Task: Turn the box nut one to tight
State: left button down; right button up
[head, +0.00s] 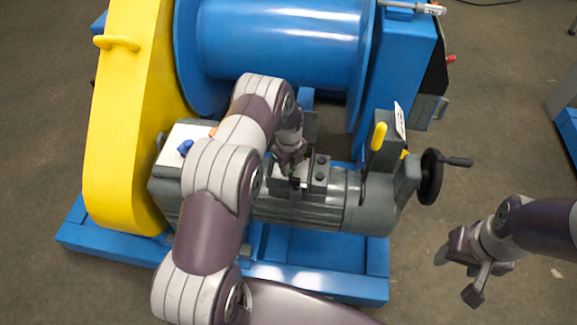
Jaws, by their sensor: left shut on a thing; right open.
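My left gripper (290,180) reaches down onto the dark terminal box (319,186) on top of the grey motor (300,212). Its fingers are shut on a small nut at the box's left part; the fingers hide most of it, so its seating cannot be told. Two dark round nuts or bolt heads (320,168) show on the box just right of the gripper. My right gripper (457,277) is open and empty, over bare floor at the lower right, well apart from the machine.
A yellow chain guard (122,110) stands on the left and a blue drum (280,45) behind the motor. A black handwheel (431,177) and a yellow-handled lever (379,136) stand right of the box. A blue base frame (330,283) runs along the front.

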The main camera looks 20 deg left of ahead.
pick_arm(q)
jog(key=shift+w+r+m, duration=0.15)
jog(key=shift+m, duration=0.45)
jog(key=c, duration=1)
grip_release()
jog(key=shift+c, duration=0.2)
jog(key=shift+o, duration=0.6)
notch_tip(320, 180, up, 13)
jog(key=p, duration=0.1)
jog(key=shift+f+p, duration=0.2)
jog(key=shift+p, duration=0.15)
